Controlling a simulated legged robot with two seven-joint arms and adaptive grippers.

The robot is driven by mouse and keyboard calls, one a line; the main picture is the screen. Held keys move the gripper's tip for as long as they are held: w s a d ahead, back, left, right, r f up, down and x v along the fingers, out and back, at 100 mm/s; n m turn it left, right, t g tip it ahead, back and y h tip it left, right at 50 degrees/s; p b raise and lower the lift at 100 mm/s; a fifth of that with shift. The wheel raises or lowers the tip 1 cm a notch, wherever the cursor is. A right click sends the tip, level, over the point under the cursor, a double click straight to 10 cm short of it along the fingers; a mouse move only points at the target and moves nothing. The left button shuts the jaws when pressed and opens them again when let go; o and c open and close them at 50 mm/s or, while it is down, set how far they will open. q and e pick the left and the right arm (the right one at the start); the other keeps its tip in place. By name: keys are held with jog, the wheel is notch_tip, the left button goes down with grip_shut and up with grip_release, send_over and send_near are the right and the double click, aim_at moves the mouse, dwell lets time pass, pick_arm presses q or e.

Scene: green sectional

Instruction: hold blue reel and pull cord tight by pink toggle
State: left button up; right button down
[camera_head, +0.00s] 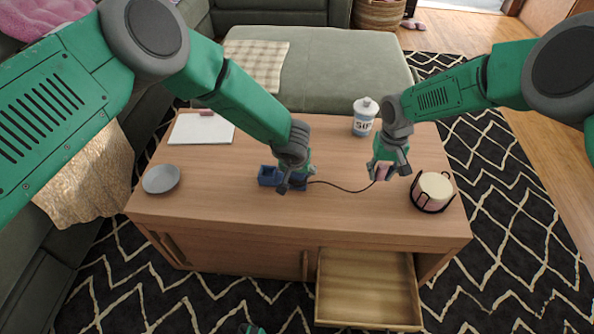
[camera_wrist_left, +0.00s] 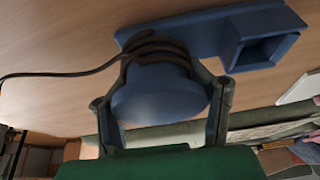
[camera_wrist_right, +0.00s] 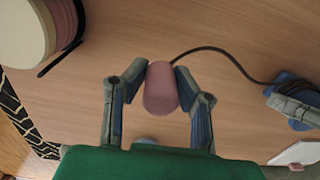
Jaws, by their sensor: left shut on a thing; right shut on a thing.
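The blue reel (camera_wrist_left: 160,92) stands on the wooden table, on a blue base with a square open socket (camera_wrist_left: 266,50); the base also shows in the head view (camera_head: 268,175). My left gripper (camera_head: 297,180) is shut on the reel, one finger on each side. Dark cord (camera_wrist_left: 60,74) is wound round the reel and leads away from it. The pink toggle (camera_wrist_right: 161,88) is at the cord's other end. My right gripper (camera_head: 386,168) is shut on the toggle, seen between its fingertips in the right wrist view. The cord (camera_head: 345,188) sags in a shallow curve between the grippers.
A candle in a black holder (camera_head: 432,191) stands close to the right of my right gripper. A white labelled canister (camera_head: 364,117) stands behind. A grey bowl (camera_head: 161,179) and white board (camera_head: 201,129) are on the left. A drawer (camera_head: 368,288) is open at the front.

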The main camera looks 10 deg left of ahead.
jog(key=shift+s+a, duration=0.15)
jog(key=shift+a, duration=2.35)
jog(key=c, duration=1.2)
grip_release()
jog(key=shift+r, duration=0.1)
notch_tip(320, 180, up, 12)
jog(key=shift+f, duration=0.15)
pick_arm(q)
jog(key=o, duration=1.4)
jog(key=shift+o, duration=0.2)
